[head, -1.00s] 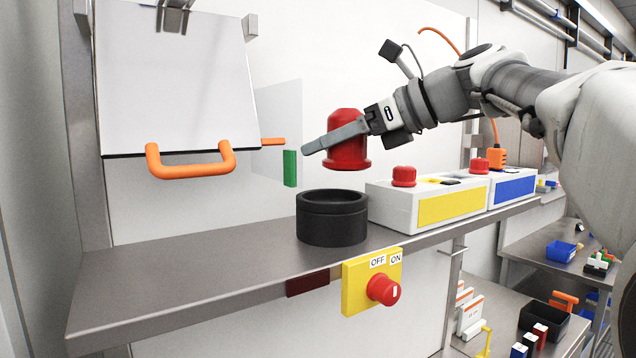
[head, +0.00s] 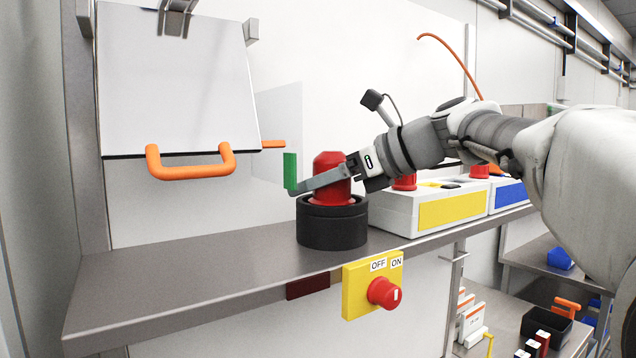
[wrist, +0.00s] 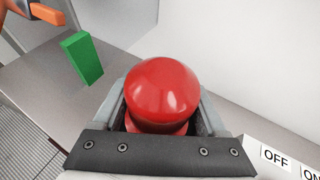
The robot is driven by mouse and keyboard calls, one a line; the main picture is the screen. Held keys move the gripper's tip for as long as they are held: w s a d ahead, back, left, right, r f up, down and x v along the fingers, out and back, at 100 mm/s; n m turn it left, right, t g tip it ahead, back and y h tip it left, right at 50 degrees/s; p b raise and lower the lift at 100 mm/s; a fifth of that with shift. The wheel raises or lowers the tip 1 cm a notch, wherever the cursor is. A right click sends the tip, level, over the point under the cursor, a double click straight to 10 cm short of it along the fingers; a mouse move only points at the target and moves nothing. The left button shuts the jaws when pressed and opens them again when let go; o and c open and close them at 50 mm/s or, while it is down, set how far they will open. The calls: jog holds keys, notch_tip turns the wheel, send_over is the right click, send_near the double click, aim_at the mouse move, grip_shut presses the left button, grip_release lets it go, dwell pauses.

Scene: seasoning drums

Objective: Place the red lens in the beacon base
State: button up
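The red lens (head: 331,165), a domed cap with a wider lower rim, stands upright at the black round beacon base (head: 332,230) on the metal shelf. Its lower edge is at or just inside the base's top opening; I cannot tell if it is fully seated. My gripper (head: 322,182) reaches in from the right with its fingers on either side of the lens, shut on it. In the wrist view the lens (wrist: 163,90) sits between the two grey fingers and hides the base below.
A white box with a yellow panel (head: 453,208) and red button stands just right of the base. A yellow OFF/ON switch with a red knob (head: 384,292) is on the shelf's front edge. A green block (head: 290,170) is left of the fingertip. The shelf's left part (head: 180,270) is clear.

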jog(key=o, duration=0.3)
jog(key=shift+r, duration=0.2)
jog(key=v, duration=1.2)
jog(key=shift+d, duration=0.1)
